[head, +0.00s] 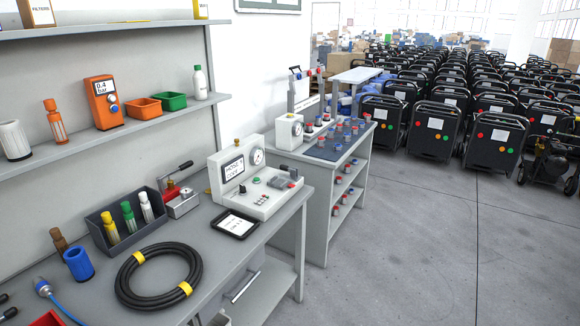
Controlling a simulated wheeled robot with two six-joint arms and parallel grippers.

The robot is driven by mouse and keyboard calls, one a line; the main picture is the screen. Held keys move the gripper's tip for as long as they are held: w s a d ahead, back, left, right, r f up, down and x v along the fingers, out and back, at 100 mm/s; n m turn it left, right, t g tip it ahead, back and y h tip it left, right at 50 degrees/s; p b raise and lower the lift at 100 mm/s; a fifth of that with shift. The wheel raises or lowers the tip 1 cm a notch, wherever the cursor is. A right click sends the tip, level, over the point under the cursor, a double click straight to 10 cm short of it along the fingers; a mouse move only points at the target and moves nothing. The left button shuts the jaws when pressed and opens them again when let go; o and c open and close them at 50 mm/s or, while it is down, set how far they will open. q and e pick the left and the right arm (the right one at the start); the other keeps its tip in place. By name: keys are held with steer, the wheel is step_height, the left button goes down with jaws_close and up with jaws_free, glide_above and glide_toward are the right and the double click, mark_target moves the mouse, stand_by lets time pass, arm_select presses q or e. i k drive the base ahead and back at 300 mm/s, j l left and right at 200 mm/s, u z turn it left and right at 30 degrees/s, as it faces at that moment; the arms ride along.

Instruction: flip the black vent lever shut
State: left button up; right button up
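A black lever (180,167) slants up to the right from a small silver block with a red part (182,203) on the workbench, left of the white test unit. I cannot tell for sure that it is the vent lever. Neither of my grippers is in view.
A second bench (315,217) stands beyond. The floor at right is clear before the rows of black machines.

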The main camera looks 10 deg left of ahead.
mark_target(282, 167)
steer(key=i+l+z, duration=0.35)
steer(key=i, duration=0.55)
steer(key=i+z, duration=0.3)
steer(key=i, duration=0.6)
steer(key=i+u, duration=0.1)
steer(key=i, duration=0.45)
steer(key=i+l+u, duration=0.15)
steer(key=i, duration=0.4)
steer(key=i+u, duration=0.1)
steer(key=i, duration=0.5)
steer(key=i+u, duration=0.3)
steer(key=u, duration=0.15)
steer(key=i+l+u, duration=0.2)
steer(key=u, duration=0.25)
steer(key=i+l+u, duration=0.25)
steer(key=u, duration=0.25)
steer(key=i+l+u, duration=0.2)
steer(key=u, duration=0.25)
steer(key=i+l+u, duration=0.15)
steer(key=u, duration=0.2)
steer(key=i+l+u, duration=0.15)
steer(key=l+u, duration=0.15)
steer(key=i+l+u, duration=0.1)
steer(key=l+u, duration=0.25)
steer(key=l, duration=0.1)
